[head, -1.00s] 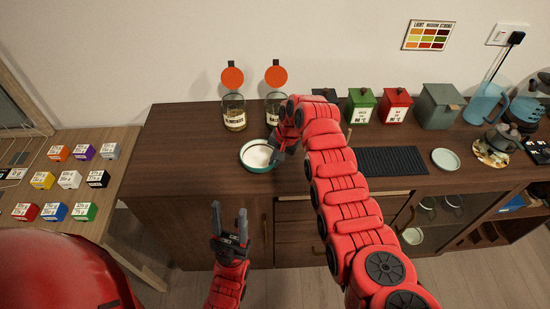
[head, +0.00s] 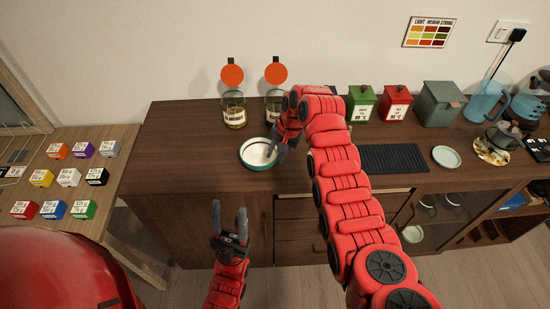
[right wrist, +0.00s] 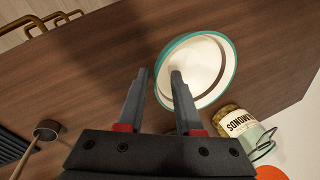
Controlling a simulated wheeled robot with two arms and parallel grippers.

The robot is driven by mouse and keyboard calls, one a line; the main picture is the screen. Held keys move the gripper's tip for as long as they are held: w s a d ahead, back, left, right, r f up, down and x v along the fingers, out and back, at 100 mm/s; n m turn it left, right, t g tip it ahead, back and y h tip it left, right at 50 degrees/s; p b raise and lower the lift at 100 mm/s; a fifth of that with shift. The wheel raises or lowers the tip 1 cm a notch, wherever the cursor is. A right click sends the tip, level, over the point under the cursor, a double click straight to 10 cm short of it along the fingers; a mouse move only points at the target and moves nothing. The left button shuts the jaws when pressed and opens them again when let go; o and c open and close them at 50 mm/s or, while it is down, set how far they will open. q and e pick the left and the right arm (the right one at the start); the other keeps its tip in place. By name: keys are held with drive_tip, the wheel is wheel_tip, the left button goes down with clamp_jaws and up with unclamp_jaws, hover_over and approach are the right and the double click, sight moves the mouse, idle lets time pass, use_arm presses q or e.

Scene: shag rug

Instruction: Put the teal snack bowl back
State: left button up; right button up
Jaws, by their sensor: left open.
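The teal snack bowl (head: 246,163), with a white inside, stands upright on the brown sideboard, left of its middle. My right gripper (head: 276,153) is at the bowl's right rim. In the right wrist view the gripper (right wrist: 160,75) has its fingers apart. One finger overlaps the inside of the bowl (right wrist: 205,85) and the other is outside the rim; I cannot tell whether either touches. My left gripper (head: 230,218) is open and empty, in front of the sideboard and apart from the bowl.
Two labelled jars (head: 233,112) with orange discs above them stand behind the bowl. Green (head: 361,105) and red (head: 396,104) canisters, a black mat (head: 393,159) and a pale dish (head: 446,157) are to the right. The sideboard top (head: 185,150) left of the bowl is clear.

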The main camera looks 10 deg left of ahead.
drive_tip(key=p+v, duration=0.2)
drive_tip(key=v, duration=0.8)
drive_tip(key=shift+f, duration=0.1)
drive_tip(key=shift+s, duration=0.15)
